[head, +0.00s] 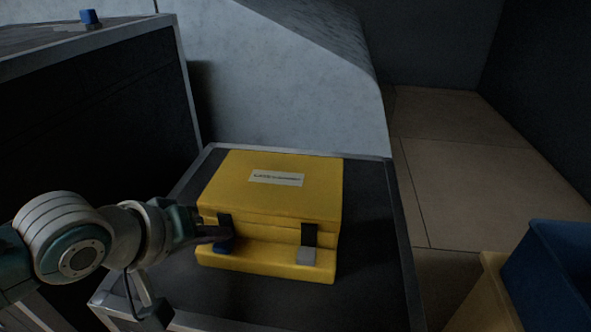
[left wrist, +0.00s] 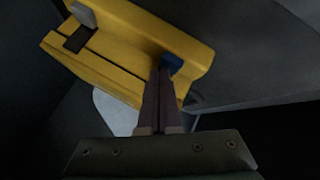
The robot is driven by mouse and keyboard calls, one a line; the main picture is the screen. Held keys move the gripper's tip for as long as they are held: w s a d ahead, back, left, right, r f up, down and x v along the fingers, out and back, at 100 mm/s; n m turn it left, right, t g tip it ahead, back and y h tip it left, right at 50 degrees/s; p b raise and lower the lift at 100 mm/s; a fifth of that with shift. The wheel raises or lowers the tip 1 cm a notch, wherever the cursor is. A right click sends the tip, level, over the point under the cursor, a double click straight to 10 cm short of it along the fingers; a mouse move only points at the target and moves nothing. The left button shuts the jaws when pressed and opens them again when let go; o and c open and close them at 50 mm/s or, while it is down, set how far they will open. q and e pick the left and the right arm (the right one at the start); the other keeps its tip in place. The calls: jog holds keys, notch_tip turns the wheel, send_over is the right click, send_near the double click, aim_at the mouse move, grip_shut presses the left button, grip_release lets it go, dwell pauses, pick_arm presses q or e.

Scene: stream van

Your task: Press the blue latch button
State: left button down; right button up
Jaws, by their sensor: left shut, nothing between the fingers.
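A yellow case (head: 270,200) with a white label sits shut on a dark table. Its front has two dark latch straps. The blue latch button (head: 223,246) is at the lower left of the front, and a grey button (head: 307,255) is at the lower right. My left gripper (head: 226,233) is shut and empty, its fingertips at the left latch just by the blue button. In the left wrist view the fingertips (left wrist: 163,74) meet or nearly meet the blue button (left wrist: 172,63); I cannot tell whether they touch. My right gripper is not in view.
The dark table (head: 375,265) has a metal rim and free room right of the case. A dark cabinet (head: 90,110) stands at the left with a small blue object (head: 90,18) on top. A blue bin (head: 550,275) stands at the lower right.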

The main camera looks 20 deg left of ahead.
pick_arm(q)
jog(key=shift+f, duration=0.5)
dwell(0.4)
jog(key=shift+r, duration=0.1)
jog(key=shift+r+p, duration=0.95)
jog(key=shift+p, duration=0.1)
jog(key=shift+r, duration=0.1)
notch_tip(320, 180, up, 5)
jog(key=p, duration=0.5)
jog(key=shift+p, duration=0.35)
